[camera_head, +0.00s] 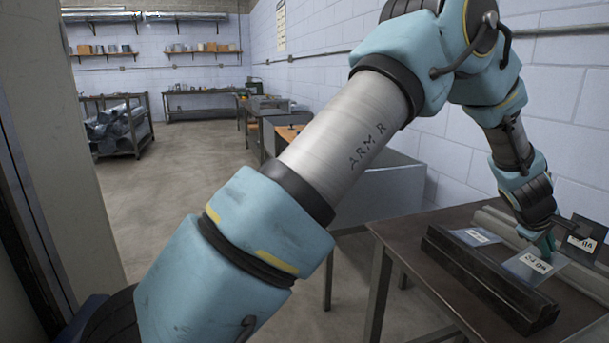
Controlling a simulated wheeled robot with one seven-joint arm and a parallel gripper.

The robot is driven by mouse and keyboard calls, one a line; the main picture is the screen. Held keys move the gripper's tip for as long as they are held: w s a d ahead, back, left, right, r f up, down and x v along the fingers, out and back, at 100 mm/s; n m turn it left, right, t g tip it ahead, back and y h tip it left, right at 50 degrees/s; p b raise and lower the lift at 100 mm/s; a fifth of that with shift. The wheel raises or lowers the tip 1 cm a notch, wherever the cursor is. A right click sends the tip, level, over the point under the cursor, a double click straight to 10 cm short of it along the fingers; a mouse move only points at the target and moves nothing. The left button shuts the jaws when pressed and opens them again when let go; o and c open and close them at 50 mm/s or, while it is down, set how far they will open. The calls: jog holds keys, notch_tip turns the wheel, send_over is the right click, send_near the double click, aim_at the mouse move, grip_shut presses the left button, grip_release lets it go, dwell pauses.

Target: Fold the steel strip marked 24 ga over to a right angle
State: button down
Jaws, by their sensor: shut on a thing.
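The steel strip marked 24 ga (530,268) is a light grey sheet with a white label, at the lower right. It looks flat, with its near part over the dark bar of the forming fixture (482,278). My gripper (546,243) reaches down to the strip's far edge and is shut on it there. The fingers are small in this view and partly hide that edge. A second light strip (474,237) with a label too small to read lies left of it on the fixture. A dark plate (584,240) with a white label stands just right of my gripper.
The fixture sits on a brown table (408,236) against the pale block wall. A grey metal box (385,190) stands behind the table. Benches, shelves and a cart (120,128) are far back. The floor at left centre is clear.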

aim_at(538, 260)
jog(key=shift+d+f, duration=0.15)
jog(key=shift+f, duration=0.35)
jog(key=shift+w+d+f+b, duration=0.1)
jog(key=shift+f+b, duration=0.2)
jog(key=shift+f, duration=0.15)
jog(key=shift+w+d+f+b, duration=0.1)
jog(key=shift+f+b, duration=0.15)
jog(key=shift+f, duration=0.15)
jog(key=shift+w+f+b, duration=0.1)
jog(key=shift+f+b, duration=0.45)
jog(key=shift+f, duration=0.35)
jog(key=shift+f+b, duration=0.5)
jog(key=shift+f, duration=0.1)
jog(key=r+p, duration=0.2)
jog(key=r, duration=0.1)
jog(key=r+p, duration=0.5)
jog(key=p, duration=0.1)
jog(key=shift+d+r, duration=0.25)
jog(key=shift+r, duration=0.15)
jog(key=shift+f, duration=0.1)
